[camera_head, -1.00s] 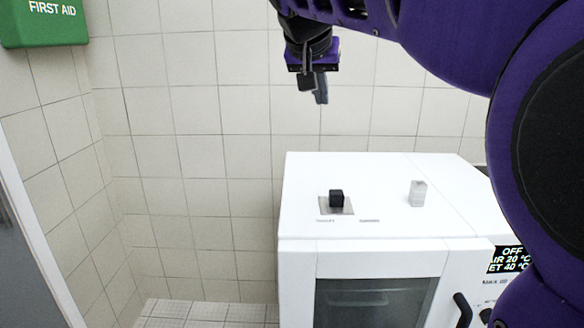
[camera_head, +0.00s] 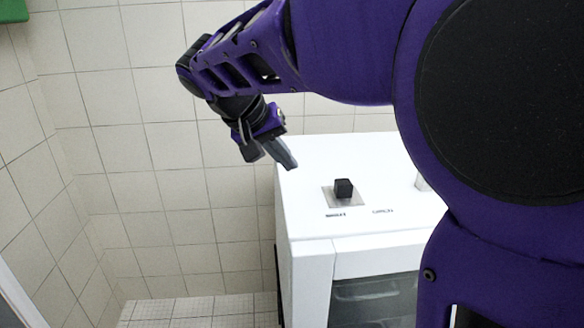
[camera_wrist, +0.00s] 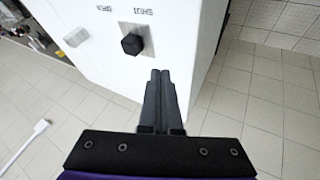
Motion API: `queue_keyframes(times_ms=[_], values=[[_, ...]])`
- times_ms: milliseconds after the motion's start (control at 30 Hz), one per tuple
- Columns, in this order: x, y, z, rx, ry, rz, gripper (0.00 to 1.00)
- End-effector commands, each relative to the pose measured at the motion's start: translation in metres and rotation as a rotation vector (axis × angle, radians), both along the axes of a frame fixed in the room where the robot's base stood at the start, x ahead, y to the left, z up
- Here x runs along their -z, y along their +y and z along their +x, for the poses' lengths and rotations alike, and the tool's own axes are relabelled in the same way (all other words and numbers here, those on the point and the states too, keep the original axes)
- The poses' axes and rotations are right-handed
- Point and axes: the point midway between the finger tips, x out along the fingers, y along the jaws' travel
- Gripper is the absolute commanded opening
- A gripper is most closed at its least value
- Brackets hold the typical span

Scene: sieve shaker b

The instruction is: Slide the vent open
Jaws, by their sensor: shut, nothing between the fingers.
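The vent shows as a small black knob (camera_head: 343,188) on a grey metal plate (camera_head: 333,199), on top of the white cabinet (camera_head: 300,150). Two small labels, too blurred to read surely, lie in front of it. The knob sits over the plate's right part in the head view. In the wrist view the knob (camera_wrist: 132,44) and plate (camera_wrist: 148,40) are ahead of the fingertips and to their left. My gripper (camera_head: 292,166) is shut and empty, left of the knob and apart from it. Its fingertips also show in the wrist view (camera_wrist: 160,73).
A pale block (camera_head: 422,182) on the cabinet top is partly hidden by my arm; it also shows in the wrist view (camera_wrist: 76,37). The tiled wall (camera_head: 150,110) stands behind and left. The cabinet's dark window (camera_head: 375,300) is below.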

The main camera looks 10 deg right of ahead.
Motion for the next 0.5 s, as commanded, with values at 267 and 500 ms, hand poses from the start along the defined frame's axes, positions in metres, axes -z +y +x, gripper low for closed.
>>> queue_keyframes(times_ms=[267, 500], values=[[0.011, -0.006, 0.004, 0.001, 0.002, -0.001, 0.00], [0.048, -0.028, 0.022, 0.003, 0.002, -0.001, 0.00]])
